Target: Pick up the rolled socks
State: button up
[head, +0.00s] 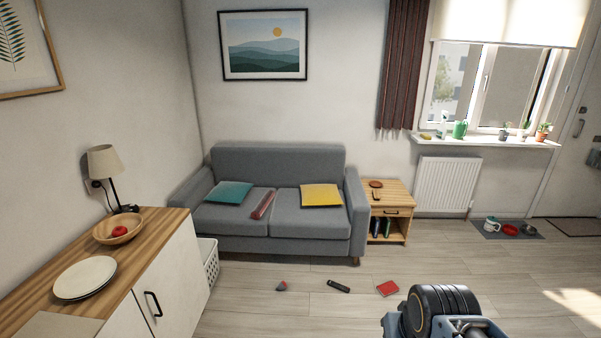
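A small grey and red bundle (281,286) lies on the floor in front of the sofa, left of a dark remote. It looks like the rolled socks, but it is too small to be sure. Part of my own arm shows at the bottom right, a dark rounded joint with blue-grey parts. My gripper's fingers are not in view. Nothing touches the bundle, and my arm is well to its right and nearer to the camera.
The grey sofa (290,236) stands behind. A white basket (209,262) and a wood-topped cabinet (178,285) are at left. The floor between is open.

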aim_at(283, 284)
jog(key=u, duration=0.65)
jog(key=i, duration=2.35)
jog(key=u, duration=1.05)
jog(key=i, duration=0.65)
jog(key=u, duration=0.15)
